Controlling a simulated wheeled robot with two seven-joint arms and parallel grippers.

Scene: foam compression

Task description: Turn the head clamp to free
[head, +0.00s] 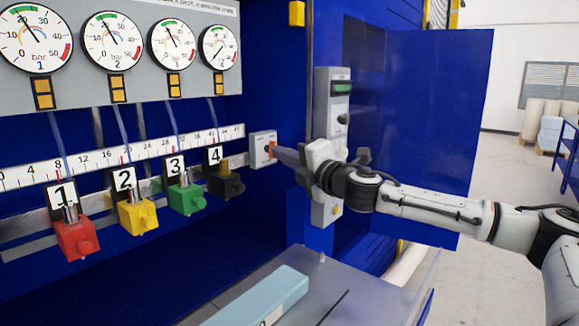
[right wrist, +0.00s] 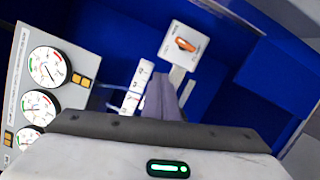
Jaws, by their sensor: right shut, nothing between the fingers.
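A small white plate (head: 261,150) with an orange knob sits on the blue wall at the right end of the number scale; I take it for the head clamp. In the right wrist view the plate (right wrist: 199,35) and its orange knob (right wrist: 185,45) show clearly; the lettering is too small to read. My right gripper (head: 280,153) is shut and empty, its fingertips just right of the plate in the head view. In the right wrist view the shut fingers (right wrist: 160,90) point toward the plate, apart from the knob in the picture. Contact cannot be told. My left gripper is out of view.
Numbered red (head: 76,238), yellow (head: 137,216), green (head: 186,198) and dark (head: 226,184) blocks hang on a rail, left of the plate. Gauges (head: 112,42) are above. A grey control box (head: 331,100) stands behind my right gripper. A light-blue block (head: 262,297) lies on the table below.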

